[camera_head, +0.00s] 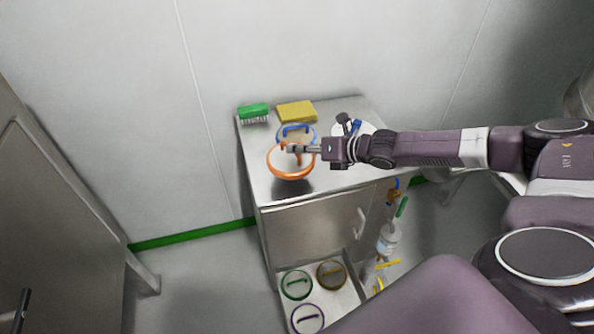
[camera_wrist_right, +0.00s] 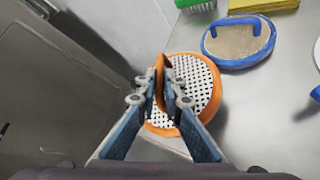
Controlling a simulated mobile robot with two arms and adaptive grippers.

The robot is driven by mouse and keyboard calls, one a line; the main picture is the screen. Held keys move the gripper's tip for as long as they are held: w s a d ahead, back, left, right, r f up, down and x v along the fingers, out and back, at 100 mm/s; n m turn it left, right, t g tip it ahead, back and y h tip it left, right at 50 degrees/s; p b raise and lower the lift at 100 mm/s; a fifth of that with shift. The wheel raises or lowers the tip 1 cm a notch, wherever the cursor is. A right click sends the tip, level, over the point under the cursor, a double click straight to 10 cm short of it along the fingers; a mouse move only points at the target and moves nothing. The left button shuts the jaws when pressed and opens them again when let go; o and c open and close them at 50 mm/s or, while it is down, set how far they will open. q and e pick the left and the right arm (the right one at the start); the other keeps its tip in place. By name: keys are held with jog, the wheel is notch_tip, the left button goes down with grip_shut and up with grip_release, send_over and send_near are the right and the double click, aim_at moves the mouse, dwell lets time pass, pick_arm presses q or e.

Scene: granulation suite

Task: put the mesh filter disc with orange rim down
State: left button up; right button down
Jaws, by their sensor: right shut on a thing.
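The mesh filter disc with orange rim (camera_head: 291,171) is over the front left part of the steel cabinet top (camera_head: 340,181) in the head view. In the right wrist view the orange-rimmed disc (camera_wrist_right: 207,88) shows its perforated face, and part of it reaches past the cabinet edge. My right gripper (camera_head: 296,149) is shut on its orange handle, which stands up between the fingers (camera_wrist_right: 162,85). A dark shadow lies below the disc in the head view; I cannot tell whether it touches the top. My left gripper is not in view.
A blue-rimmed disc (camera_wrist_right: 238,46) lies close behind the orange one. A green brush (camera_head: 254,111) and a yellow sponge (camera_head: 296,111) lie at the back. An open drawer below holds discs with green (camera_head: 296,284), yellow (camera_head: 331,274) and purple (camera_head: 307,318) rims.

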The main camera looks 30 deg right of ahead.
aim_at(297, 165)
notch_tip(297, 165, down, 6)
jog(key=shift+r, duration=0.1)
dwell(0.4)
jog(key=c, duration=2.5)
grip_release()
jog(key=shift+f, duration=0.2)
jog(key=o, duration=0.4)
